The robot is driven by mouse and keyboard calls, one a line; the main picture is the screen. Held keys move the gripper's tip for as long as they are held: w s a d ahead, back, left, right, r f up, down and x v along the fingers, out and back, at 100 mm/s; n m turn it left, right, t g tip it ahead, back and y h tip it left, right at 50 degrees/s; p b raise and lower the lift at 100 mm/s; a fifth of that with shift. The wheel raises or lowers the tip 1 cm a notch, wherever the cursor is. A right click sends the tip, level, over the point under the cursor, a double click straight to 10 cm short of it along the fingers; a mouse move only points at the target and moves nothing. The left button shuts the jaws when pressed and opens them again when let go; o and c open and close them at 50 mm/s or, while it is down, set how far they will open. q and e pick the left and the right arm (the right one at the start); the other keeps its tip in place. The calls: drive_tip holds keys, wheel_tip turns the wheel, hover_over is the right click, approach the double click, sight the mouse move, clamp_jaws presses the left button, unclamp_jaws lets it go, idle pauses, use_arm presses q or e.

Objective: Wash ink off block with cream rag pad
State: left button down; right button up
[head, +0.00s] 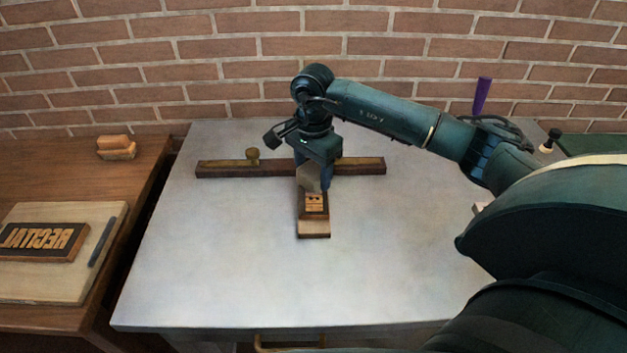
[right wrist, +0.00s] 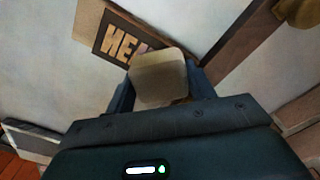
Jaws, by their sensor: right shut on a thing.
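The cream rag pad (head: 308,178) is held in my right gripper (head: 312,182), which points down over the far end of the block. In the right wrist view the pad (right wrist: 158,76) sits between the two fingers of the gripper (right wrist: 160,88). The block (head: 316,204) is dark with pale raised letters and lies on the grey table. Its letters also show in the right wrist view, where the pad hides part of the block (right wrist: 103,45). A purple tint shows on the letters beside the pad. I cannot tell whether the pad touches the block. My left gripper is not in view.
A dark wooden bar (head: 225,168) with a brass knob (head: 252,155) lies across the grey table (head: 210,260) behind the block. The grey table's front is clear.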

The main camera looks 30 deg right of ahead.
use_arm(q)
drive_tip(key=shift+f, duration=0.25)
use_arm(e)
drive_tip(key=shift+w+d+f, duration=0.25)
drive_tip(key=shift+w+d, duration=0.1)
drive_tip(key=shift+w+r+p, duration=0.1)
drive_tip(key=shift+r+p, duration=0.25)
drive_tip(key=shift+r, duration=0.2)
wheel_tip(320, 180, up, 4)
drive_tip(key=shift+f+p, duration=0.1)
drive_tip(key=shift+p, duration=1.05)
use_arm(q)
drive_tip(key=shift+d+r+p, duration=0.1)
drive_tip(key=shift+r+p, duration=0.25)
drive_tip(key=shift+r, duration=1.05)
use_arm(e)
drive_tip(key=shift+r, duration=0.65)
